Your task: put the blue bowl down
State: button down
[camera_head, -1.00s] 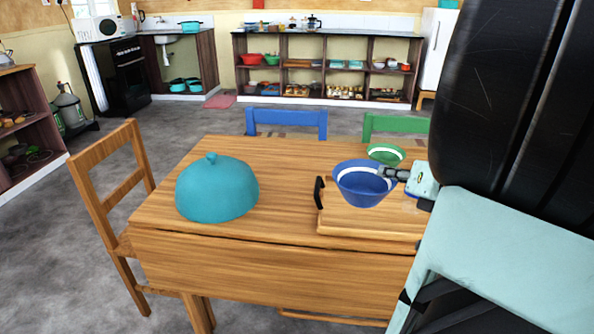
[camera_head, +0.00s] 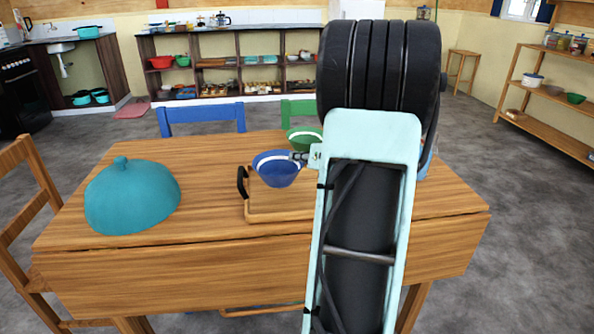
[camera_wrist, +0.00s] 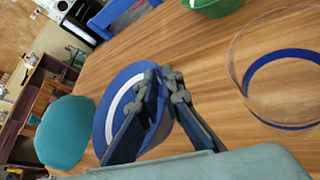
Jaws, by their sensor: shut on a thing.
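The blue bowl (camera_head: 272,174) with a white band is upright in the head view, over the left end of a wooden tray (camera_head: 262,216) on the table. I cannot tell how far it is above the tray. My gripper (camera_head: 298,157) is shut on its right rim. In the wrist view the dark fingers (camera_wrist: 160,82) pinch the rim of the blue bowl (camera_wrist: 108,112). My arm hides the right part of the tray.
A green bowl (camera_head: 305,136) stands just behind the blue one. A teal dome (camera_head: 130,198) sits on the left of the wooden table (camera_head: 210,222). The wrist view shows a clear bowl with a blue band (camera_wrist: 283,85). Bare tabletop lies between dome and tray.

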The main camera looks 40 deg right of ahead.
jog(key=shift+w+d+f+b, duration=0.15)
jog(key=shift+f+b, duration=0.3)
jog(key=shift+f, duration=1.3)
jog(key=shift+f, duration=0.2)
jog(key=c, duration=2.1)
grip_release()
jog(key=shift+r, duration=0.15)
jog(key=shift+r, duration=0.15)
jog(key=p+v, duration=0.2)
jog(key=v, duration=1)
